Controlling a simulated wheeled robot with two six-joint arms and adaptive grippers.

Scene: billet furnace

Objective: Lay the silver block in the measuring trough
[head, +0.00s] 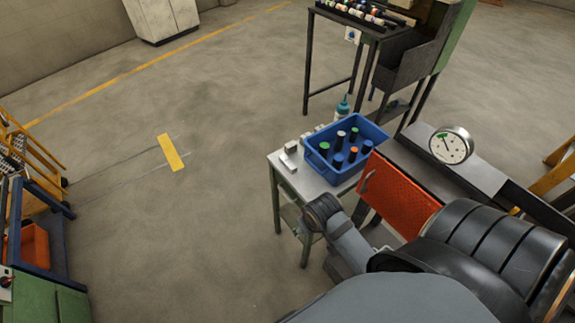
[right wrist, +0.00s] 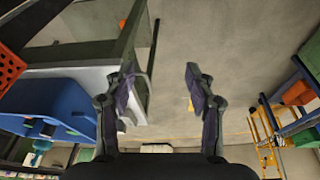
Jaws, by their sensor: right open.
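A small pale block (head: 291,147) sits on the left part of the small metal table (head: 276,172), in the head view. A flat pale piece (head: 288,163) lies just in front of it. I cannot tell for sure which is the silver block. I cannot pick out the measuring trough with certainty. My right gripper (right wrist: 162,88) is open and empty in the right wrist view, its fingers apart beside the table edge, with floor behind. In the head view my right arm hides parts of the table area. My left gripper is not in view.
A blue bin (head: 327,173) with several capped cylinders stands on the table, a teal bottle (head: 343,107) behind it. A red perforated panel (head: 398,193) and a round dial gauge (head: 451,145) are to the right.

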